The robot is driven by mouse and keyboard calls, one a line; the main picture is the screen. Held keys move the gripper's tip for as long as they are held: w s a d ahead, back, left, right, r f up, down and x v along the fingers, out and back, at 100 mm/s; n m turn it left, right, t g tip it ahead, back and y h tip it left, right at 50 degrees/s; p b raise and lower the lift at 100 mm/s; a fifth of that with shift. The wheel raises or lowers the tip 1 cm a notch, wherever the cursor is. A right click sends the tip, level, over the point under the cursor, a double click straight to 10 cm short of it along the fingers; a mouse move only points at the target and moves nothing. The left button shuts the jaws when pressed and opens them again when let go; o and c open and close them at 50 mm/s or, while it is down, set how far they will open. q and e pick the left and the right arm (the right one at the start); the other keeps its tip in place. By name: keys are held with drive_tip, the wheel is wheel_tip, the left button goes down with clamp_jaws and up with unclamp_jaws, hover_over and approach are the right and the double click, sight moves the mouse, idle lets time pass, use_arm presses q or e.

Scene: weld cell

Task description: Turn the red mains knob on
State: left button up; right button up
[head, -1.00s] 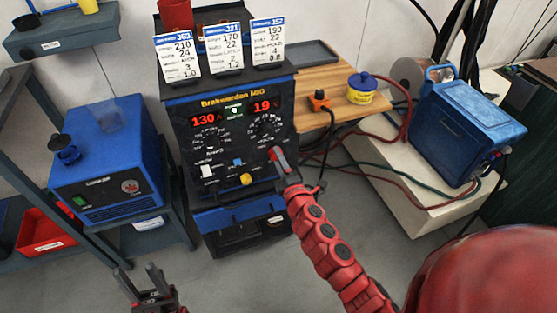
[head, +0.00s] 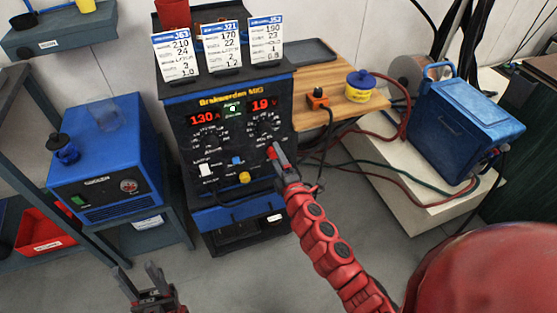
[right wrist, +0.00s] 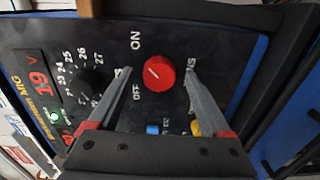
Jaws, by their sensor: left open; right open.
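The red mains knob (right wrist: 158,73) sits on the welder's black front panel, with ON and OFF lettering beside it in the right wrist view. A short white mark on its face lies at a slant. My right gripper (right wrist: 157,78) is open, its two fingers on either side of the knob, with visible gaps; I cannot tell how deep the tips reach. In the head view the right gripper (head: 278,160) is at the lower right of the welder's (head: 225,100) panel and partly covers the knob area. My left gripper (head: 138,277) is open and empty, low in front of the welder.
A black dial (right wrist: 83,82) and a yellow knob (head: 244,178) are near on the panel. Cards (head: 222,47) stand on the welder. A blue unit (head: 105,160) is at left; a wooden shelf (head: 325,85) and blue cooler (head: 465,120) are at right. Cables hang beside the panel.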

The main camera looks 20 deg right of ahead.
drive_tip(key=s, duration=1.7)
drive_tip(key=shift+s+d, duration=0.2)
drive_tip(key=shift+d, duration=0.1)
